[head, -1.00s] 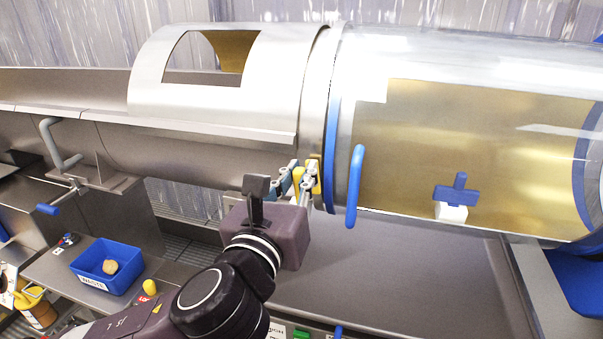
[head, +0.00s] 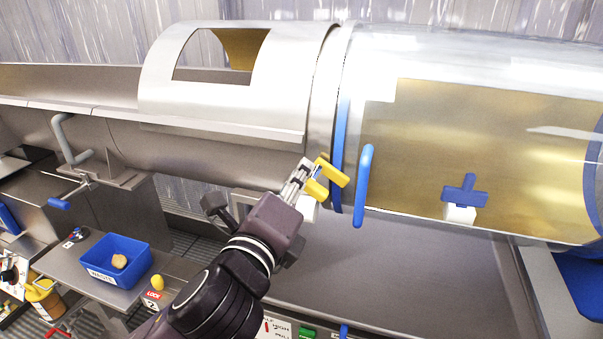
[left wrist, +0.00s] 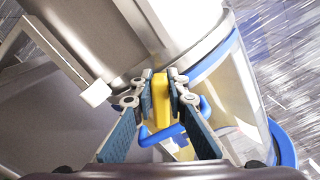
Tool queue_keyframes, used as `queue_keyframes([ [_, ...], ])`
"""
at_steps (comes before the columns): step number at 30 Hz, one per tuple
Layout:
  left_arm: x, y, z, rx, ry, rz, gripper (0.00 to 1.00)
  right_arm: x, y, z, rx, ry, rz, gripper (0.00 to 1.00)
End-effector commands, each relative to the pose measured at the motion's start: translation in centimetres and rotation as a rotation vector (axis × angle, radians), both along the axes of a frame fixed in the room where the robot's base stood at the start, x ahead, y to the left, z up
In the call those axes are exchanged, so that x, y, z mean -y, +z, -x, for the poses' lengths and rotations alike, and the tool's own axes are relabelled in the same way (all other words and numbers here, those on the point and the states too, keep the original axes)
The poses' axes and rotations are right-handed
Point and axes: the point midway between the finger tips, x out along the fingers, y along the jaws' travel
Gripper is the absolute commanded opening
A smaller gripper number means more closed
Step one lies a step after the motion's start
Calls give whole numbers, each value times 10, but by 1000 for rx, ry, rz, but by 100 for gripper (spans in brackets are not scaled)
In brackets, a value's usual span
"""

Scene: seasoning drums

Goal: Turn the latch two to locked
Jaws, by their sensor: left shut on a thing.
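A yellow latch (head: 334,172) sits at the seam of the drum, beside the blue ring (head: 340,140). It looks tilted, with one arm pointing to the lower right. My left gripper (head: 312,180) is shut on this latch, coming from the lower left. In the left wrist view the yellow latch (left wrist: 161,95) stands between the two fingers (left wrist: 160,92), which partly hide it. No number can be read on the latch. My right gripper is not in view.
A blue handle (head: 363,186) stands close to the right of the latch. A clear drum section (head: 480,70) with a blue cross-shaped knob (head: 465,190) lies to the right. A blue waste bin (head: 115,262) and a yellow knob (head: 157,282) are at lower left.

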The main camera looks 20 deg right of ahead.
Motion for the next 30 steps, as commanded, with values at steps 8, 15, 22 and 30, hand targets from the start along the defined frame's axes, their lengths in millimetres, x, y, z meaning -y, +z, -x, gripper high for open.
queue_keyframes([
  [8,-2,-6,-1,-144,2,208,0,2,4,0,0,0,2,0],
  [15,-3,-10,-2,-236,2,345,0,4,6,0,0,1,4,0],
  [22,-3,-12,-2,-289,2,424,0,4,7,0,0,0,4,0],
  [30,-3,-13,-2,-311,2,456,0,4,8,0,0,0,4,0],
])
